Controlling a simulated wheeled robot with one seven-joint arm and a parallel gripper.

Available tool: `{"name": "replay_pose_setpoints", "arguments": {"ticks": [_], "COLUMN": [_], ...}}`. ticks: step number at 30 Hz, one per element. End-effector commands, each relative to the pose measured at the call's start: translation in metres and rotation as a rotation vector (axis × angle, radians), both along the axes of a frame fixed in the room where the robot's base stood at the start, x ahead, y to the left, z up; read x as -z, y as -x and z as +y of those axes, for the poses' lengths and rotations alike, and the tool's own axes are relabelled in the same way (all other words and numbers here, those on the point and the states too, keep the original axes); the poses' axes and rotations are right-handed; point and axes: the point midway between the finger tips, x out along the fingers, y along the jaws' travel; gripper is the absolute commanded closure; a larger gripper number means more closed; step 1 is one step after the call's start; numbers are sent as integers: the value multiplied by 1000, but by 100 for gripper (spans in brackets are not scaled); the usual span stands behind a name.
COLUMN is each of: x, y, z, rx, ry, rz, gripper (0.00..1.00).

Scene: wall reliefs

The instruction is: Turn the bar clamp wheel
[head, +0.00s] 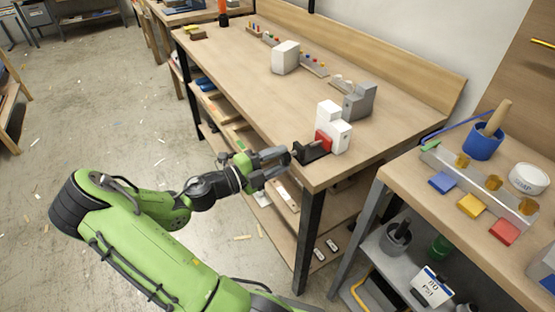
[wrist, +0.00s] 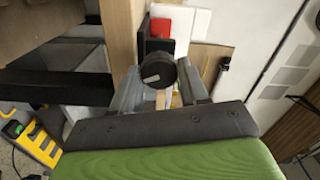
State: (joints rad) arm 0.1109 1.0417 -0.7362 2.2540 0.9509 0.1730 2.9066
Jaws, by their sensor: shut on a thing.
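The bar clamp (head: 312,152) sits at the near right corner of the workbench, with a red block (head: 323,139) and white blocks (head: 333,118) beside it. In the wrist view its dark round wheel (wrist: 158,74) with a light mark lies between the fingers. My gripper (head: 283,157) reaches the clamp from the left at the bench edge. In the wrist view my gripper (wrist: 158,88) is shut on the wheel, one finger on each side. The red block (wrist: 160,27) shows just behind the wheel. In the head view the fingers mostly hide the wheel.
The wooden workbench (head: 240,75) holds a grey block (head: 359,101) and a white block (head: 285,57) farther back. A second bench (head: 450,215) at right carries a blue cup (head: 484,142) and coloured blocks. The floor (head: 110,130) at left is open.

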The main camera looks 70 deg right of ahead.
Motion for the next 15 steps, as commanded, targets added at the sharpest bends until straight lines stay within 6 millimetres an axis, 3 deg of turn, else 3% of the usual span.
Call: {"name": "replay_pose_setpoints", "arguments": {"ticks": [14,15], "x": [3,3], "y": [0,-1], "z": [0,0], "rx": [0,-1], "ry": [0,0], "rz": [-11,-11], "gripper": [86,50]}}
